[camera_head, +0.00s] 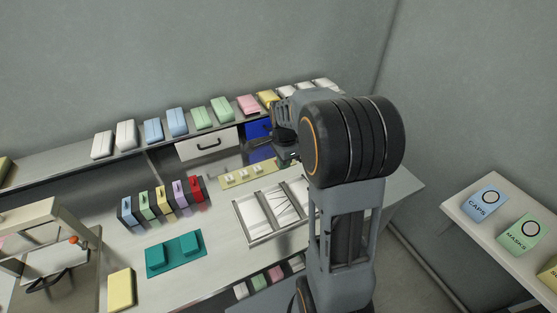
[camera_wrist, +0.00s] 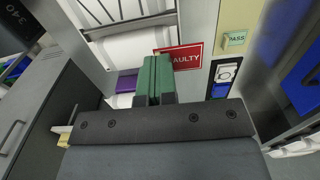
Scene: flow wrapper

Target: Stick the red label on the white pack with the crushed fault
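A pale tray (camera_head: 243,228) on the bench holds white packs (camera_head: 272,208) with dark lines over them; I cannot tell which is crushed. White packs also show at the top of the wrist view (camera_wrist: 137,46). My gripper (camera_wrist: 157,57) has green fingers side by side, pressed together. A red label reading FAULTY (camera_wrist: 188,59) shows just beyond the fingertips, its left part hidden by them. I cannot tell whether it is held or lies behind. In the head view the gripper (camera_head: 287,150) is over the back of the bench, partly hidden by my arm.
Coloured holders, including a red one (camera_head: 195,188), stand left of the tray. A beige strip (camera_head: 235,182) lies behind it. A teal mat (camera_head: 160,268) lies front left. Packs line the back shelf (camera_head: 75,163). A PASS block (camera_wrist: 235,40) is right of the red label.

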